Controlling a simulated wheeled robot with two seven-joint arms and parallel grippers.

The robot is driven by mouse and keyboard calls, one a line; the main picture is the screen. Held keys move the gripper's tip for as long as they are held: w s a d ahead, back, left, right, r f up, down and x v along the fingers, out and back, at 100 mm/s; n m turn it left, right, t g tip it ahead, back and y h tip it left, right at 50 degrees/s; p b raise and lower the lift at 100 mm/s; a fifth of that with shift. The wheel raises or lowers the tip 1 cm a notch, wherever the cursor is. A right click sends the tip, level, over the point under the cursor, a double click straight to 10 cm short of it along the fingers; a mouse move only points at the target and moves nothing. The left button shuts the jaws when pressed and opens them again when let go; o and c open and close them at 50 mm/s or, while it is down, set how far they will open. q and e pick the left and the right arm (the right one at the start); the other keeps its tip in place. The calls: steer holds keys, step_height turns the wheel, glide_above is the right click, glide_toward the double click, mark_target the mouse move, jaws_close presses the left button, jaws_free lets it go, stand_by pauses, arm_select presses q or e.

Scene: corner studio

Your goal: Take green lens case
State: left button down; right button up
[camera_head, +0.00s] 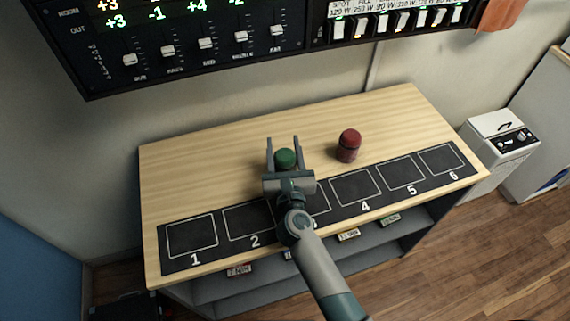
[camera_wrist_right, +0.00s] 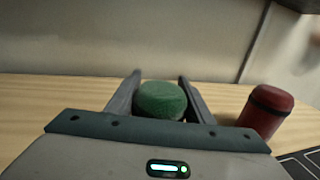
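The green lens case (camera_head: 285,158) stands on the wooden table top (camera_head: 200,170), behind the numbered black strip. In the right wrist view the green case (camera_wrist_right: 161,98) shows its rounded lid between the two fingers; its lower part is hidden by my gripper body. My right gripper (camera_head: 283,141) is open, with one finger on each side of the case. A small gap shows beside the fingers, and I cannot tell whether either touches it. My left gripper is not in view.
A red case (camera_head: 348,145) stands to the right of the green one; it also shows in the wrist view (camera_wrist_right: 265,111). A black strip (camera_head: 330,200) with numbered squares runs along the front edge. A control panel (camera_head: 190,45) hangs above the back. The table's left part is clear.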

steer(key=shift+r, duration=0.15)
steer(key=shift+c, duration=0.2)
steer(key=shift+r, duration=0.15)
steer(key=s+d+r+p, duration=0.1)
steer(key=d+r+p, duration=0.1)
steer(key=d+r, duration=0.8)
steer(key=shift+d+r, duration=0.25)
steer(key=shift+d, duration=0.6)
